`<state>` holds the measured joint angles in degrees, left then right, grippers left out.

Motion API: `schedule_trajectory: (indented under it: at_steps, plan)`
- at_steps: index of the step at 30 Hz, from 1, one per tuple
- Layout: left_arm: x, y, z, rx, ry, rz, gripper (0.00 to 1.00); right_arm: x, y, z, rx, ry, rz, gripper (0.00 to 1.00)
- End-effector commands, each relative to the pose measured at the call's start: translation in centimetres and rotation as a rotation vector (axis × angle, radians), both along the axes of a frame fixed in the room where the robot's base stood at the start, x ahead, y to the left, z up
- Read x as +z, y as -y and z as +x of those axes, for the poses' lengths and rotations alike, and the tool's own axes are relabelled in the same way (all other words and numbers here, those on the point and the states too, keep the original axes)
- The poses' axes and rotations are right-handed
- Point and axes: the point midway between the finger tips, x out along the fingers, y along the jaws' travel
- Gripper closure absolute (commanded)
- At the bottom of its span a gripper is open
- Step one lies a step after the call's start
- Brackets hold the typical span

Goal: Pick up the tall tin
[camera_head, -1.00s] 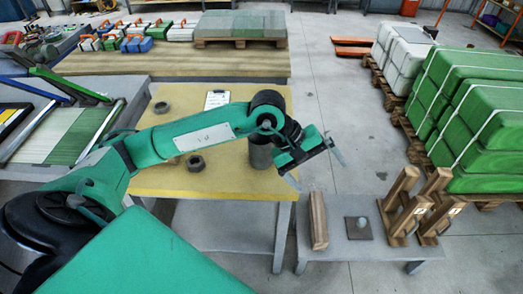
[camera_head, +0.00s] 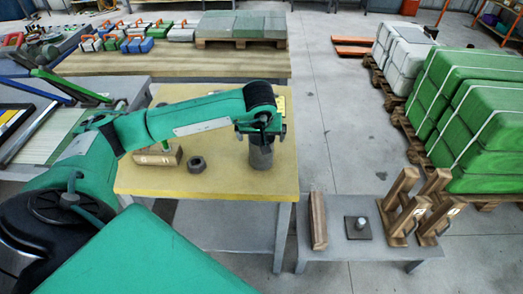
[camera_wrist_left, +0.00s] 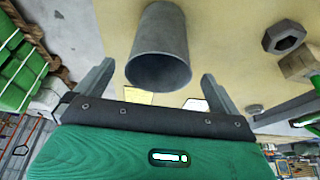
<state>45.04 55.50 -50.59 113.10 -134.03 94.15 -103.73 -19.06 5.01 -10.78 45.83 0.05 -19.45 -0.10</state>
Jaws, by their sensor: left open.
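The tall tin (camera_head: 261,157) is a grey, open-topped cylinder standing upright on the yellow table, near its right side. My left gripper (camera_head: 260,130) is open and points down at the top of the tin, its wrist hiding part of the rim. In the left wrist view the tin (camera_wrist_left: 160,45) shows between and just beyond the two spread fingers of my left gripper (camera_wrist_left: 157,80). Gaps show on both sides, and I see no clear contact. My right gripper is not in view.
On the yellow table (camera_head: 225,180) are a grey hex nut (camera_head: 196,164) and a wooden block (camera_head: 158,157) left of the tin. A low grey table (camera_head: 345,253) at the right holds a wooden bar (camera_head: 318,220), a dark plate (camera_head: 359,233) and wooden stands (camera_head: 410,215).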

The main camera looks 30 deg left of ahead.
Motion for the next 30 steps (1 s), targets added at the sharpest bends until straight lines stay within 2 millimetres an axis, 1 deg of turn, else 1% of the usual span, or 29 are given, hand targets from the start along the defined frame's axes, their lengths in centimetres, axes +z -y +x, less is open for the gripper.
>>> schedule_trajectory:
  at_steps: [5,8,10,13,16,22,23,27,30]
  plan:
    - [-1.1,-0.2,0.4,0.0,-0.002,0.0,0.0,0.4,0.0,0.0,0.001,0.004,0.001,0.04]
    - [-2.4,-0.6,1.0,0.002,-0.004,-0.001,0.0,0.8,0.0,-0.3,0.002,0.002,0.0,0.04]
    - [-3.4,-0.7,1.4,0.0,-0.004,-0.001,0.0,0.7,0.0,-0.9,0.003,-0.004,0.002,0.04]
    - [-4.6,-1.0,1.8,0.0,-0.003,-0.002,0.0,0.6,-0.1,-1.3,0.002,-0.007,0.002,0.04]
    - [-5.1,-1.1,2.0,0.0,-0.001,-0.001,0.0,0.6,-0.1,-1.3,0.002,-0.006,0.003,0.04]
    - [-5.2,-1.1,2.0,0.0,0.0,-0.001,0.0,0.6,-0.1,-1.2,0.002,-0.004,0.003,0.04]
    - [-5.2,-1.1,2.0,0.0,0.0,-0.001,0.04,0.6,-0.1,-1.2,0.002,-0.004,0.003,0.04]
    - [-5.1,-1.1,2.0,0.0,0.0,-0.001,0.32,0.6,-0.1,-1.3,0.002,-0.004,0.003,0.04]
    - [-5.1,-1.1,2.0,0.0,0.0,-0.001,0.49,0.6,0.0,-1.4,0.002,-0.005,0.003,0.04]
